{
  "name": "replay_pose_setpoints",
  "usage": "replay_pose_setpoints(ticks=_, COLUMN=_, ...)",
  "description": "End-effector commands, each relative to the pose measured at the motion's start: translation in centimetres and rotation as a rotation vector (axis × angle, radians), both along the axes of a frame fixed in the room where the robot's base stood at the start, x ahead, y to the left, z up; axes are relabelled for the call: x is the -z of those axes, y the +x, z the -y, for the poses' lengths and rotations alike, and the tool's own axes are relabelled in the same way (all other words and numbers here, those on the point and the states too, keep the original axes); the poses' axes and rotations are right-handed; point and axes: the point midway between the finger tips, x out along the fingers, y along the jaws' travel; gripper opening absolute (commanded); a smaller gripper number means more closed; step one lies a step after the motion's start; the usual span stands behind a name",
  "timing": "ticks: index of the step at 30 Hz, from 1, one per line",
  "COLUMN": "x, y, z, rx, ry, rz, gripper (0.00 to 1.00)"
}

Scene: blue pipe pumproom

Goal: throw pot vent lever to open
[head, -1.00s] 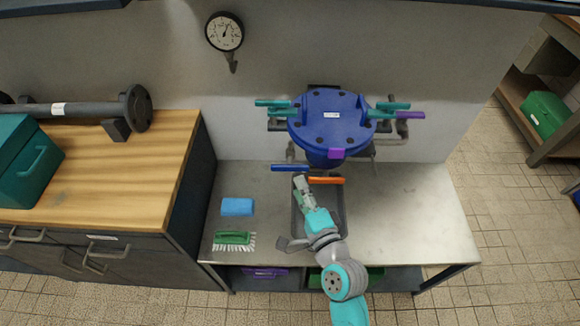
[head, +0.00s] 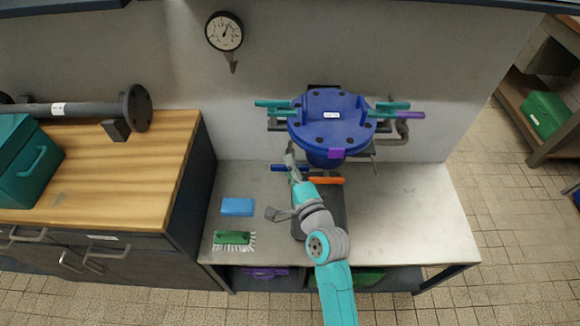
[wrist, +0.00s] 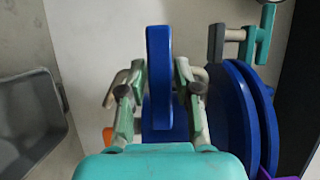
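The blue pot (head: 331,118) with its bolted lid is mounted at the wall over the bench. A blue lever (head: 277,168) sticks out at its lower left, and an orange lever (head: 327,180) lies to the right of it. I cannot read which lever is the vent. My gripper (head: 292,167) is at the blue lever, partly covering it. In the wrist view the blue lever (wrist: 159,60) stands between the two open fingers, with a gap visible on each side. The pot's blue flanges (wrist: 235,120) are right of the fingers there.
Teal levers (head: 272,104) sit at the pot's upper left, with another teal lever (head: 393,106) and a purple lever (head: 411,115) at right. A grey tray (head: 332,222) lies under my arm. A blue sponge (head: 238,207) and green brush (head: 233,238) lie left. The bench's right side is clear.

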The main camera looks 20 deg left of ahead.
Motion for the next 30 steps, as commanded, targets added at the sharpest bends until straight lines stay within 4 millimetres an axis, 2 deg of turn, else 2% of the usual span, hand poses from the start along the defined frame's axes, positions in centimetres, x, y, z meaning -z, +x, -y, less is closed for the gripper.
replay_pose_setpoints(ticks=1, x=0.00, y=0.00, z=0.01, rx=0.000, ry=0.000, rz=0.000, gripper=0.13)
replay_pose_setpoints(ticks=3, x=0.00, y=0.00, z=0.01, rx=0.000, ry=0.000, rz=0.000, gripper=0.00)
replay_pose_setpoints(ticks=17, x=-0.07, y=-0.01, z=0.02, rx=0.000, ry=-0.074, rz=0.025, gripper=0.00)
replay_pose_setpoints(ticks=30, x=-0.04, y=0.00, z=0.03, rx=0.001, ry=-0.421, rz=0.137, gripper=0.00)
